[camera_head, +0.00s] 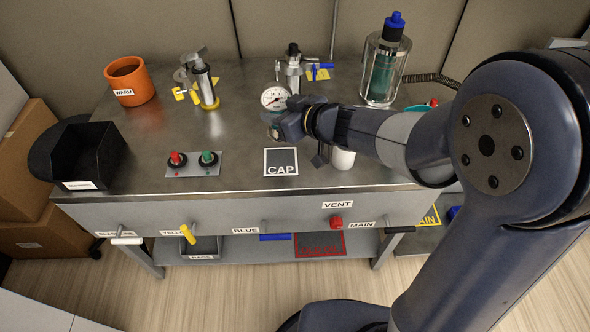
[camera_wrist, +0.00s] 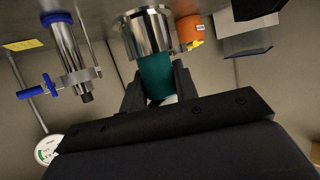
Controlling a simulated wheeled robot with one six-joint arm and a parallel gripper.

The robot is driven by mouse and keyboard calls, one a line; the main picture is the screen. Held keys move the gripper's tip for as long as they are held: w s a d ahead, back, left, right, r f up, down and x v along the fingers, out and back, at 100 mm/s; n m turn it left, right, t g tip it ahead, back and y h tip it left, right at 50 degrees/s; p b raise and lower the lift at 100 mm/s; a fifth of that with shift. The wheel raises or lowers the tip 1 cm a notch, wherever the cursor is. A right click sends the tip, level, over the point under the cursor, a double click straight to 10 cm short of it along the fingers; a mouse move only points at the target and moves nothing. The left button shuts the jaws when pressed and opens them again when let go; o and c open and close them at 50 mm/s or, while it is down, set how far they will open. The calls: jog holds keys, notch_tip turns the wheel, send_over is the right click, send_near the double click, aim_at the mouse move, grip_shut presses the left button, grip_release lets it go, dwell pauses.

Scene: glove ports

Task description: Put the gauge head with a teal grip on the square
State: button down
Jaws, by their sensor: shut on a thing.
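My gripper (camera_head: 282,124) is above the table, a little behind the square. In the wrist view its jaws (camera_wrist: 158,88) are shut on the teal grip (camera_wrist: 155,74) of the gauge head, whose broad metal end (camera_wrist: 148,32) shows beyond the grip. In the head view the held piece is mostly hidden by my gripper and arm.
A round dial (camera_head: 275,97) and a valve with a blue lever (camera_head: 318,67) stand behind my gripper. A white rounded thing (camera_head: 343,158) is right of the square.

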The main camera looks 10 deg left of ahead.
notch_tip(320, 180, down, 10)
jog(key=b, duration=0.4)
jog(key=shift+r+b, duration=0.1)
jog(key=shift+b, duration=0.3)
jog(key=c, duration=1.1)
grip_release()
jog(key=shift+f, duration=0.2)
jog(key=shift+r, duration=0.1)
jog(key=shift+s+d+r, duration=0.1)
jog(key=shift+d+r, duration=0.05)
jog(key=shift+r, duration=0.05)
jog(key=p+v, duration=0.3)
jog(key=v, duration=0.8)
jog(key=shift+s+d+p, duration=0.15)
jog(key=shift+d+p, duration=0.1)
jog(key=shift+p, duration=0.1)
jog(key=shift+a, duration=0.1)
